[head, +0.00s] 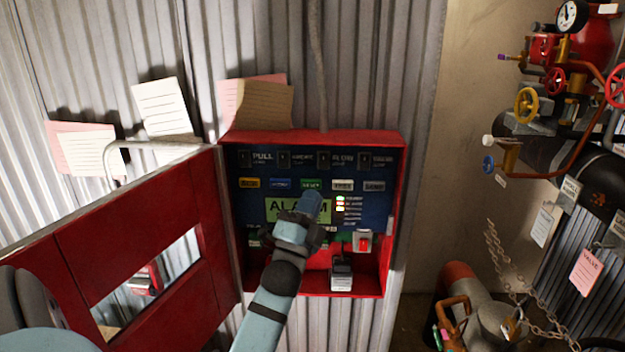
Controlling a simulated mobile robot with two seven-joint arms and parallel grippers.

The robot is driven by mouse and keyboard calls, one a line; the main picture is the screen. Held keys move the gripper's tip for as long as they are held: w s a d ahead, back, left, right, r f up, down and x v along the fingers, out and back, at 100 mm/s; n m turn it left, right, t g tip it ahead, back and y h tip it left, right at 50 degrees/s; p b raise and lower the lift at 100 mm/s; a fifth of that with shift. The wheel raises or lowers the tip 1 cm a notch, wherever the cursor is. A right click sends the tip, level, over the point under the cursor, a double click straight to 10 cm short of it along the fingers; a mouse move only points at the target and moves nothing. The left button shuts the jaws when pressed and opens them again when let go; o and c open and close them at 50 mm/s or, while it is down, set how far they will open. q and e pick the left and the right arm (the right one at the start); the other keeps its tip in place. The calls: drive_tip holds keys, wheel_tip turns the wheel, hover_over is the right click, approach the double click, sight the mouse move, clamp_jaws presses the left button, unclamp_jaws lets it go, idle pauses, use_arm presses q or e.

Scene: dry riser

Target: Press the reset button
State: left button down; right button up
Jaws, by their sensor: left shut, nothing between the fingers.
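A red alarm box (395,215) hangs open on the corrugated wall, with a dark blue panel (375,212) inside. A row of coloured buttons crosses the panel. The green button (311,185) in the middle of the row has a small label that may read reset, but it is too blurred to be sure. My left gripper (313,200) is shut and empty, its tip just below the green button in the picture. I cannot tell whether it touches the panel. The gripper and arm hide part of the green ALARM display (284,207). My right gripper is not in view.
The red box door (130,260) with a window stands open at the left. A red switch (364,243) and a small grey block (341,280) sit low in the box. Paper notes (160,107) hang above. Pipes with a yellow valve wheel (526,105) and a chain (510,265) are at the right.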

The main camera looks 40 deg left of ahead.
use_arm(q)
drive_tip(key=shift+w+a, duration=0.55)
drive_tip(key=shift+w, duration=0.2)
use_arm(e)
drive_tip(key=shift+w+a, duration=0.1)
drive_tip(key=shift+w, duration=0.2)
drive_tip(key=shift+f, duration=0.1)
use_arm(q)
drive_tip(key=shift+a, duration=0.1)
idle(1.0)
drive_tip(key=shift+w+a, duration=0.2)
drive_tip(key=shift+w, duration=0.1)
drive_tip(key=shift+w+a, duration=0.35)
drive_tip(key=shift+w, duration=0.05)
idle(0.8)
drive_tip(key=shift+s+d, duration=0.65)
drive_tip(key=shift+s, duration=0.1)
